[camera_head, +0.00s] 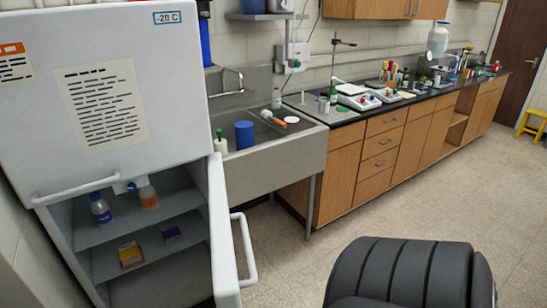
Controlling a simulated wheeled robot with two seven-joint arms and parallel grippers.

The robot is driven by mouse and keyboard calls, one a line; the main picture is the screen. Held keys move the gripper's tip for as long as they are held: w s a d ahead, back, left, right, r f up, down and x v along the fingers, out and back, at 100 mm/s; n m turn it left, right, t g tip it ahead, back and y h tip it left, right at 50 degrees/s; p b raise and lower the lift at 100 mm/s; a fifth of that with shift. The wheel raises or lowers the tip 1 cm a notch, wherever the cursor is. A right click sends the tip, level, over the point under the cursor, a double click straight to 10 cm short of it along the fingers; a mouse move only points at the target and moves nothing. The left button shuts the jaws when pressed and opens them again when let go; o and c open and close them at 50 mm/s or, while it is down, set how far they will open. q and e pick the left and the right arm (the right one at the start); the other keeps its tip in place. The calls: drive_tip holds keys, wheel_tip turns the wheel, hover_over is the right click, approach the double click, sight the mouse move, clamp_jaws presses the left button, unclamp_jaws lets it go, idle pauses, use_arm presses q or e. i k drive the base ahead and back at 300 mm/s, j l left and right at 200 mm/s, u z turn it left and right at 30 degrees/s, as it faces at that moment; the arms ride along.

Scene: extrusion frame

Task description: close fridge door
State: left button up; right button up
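The fridge (105,92) is a tall white unit at the left of the head view. Its upper door is shut and carries a "-20 C" label and a printed sheet. Its lower fridge door (222,235) stands open, swung out toward me and seen nearly edge-on. A white bar handle (244,250) is on that door's outer face. Shelves inside hold bottles and small boxes. Neither of my grippers is in view.
A grey sink (270,160) on legs stands right of the fridge. Wooden cabinets (385,150) with a dark, cluttered worktop run along the wall. A black padded seat (410,272) is at the front right. The floor (460,180) between is clear. A yellow stool (533,122) is far right.

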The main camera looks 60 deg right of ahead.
sight(227, 285)
drive_tip(key=l+z, duration=0.25)
drive_tip(key=l, duration=0.25)
drive_tip(key=i+l+z, duration=0.1)
drive_tip(key=l+z, duration=0.15)
drive_tip(key=l, duration=0.2)
drive_tip(key=i+l+z, duration=0.25)
drive_tip(key=l, duration=0.2)
drive_tip(key=k, duration=0.1)
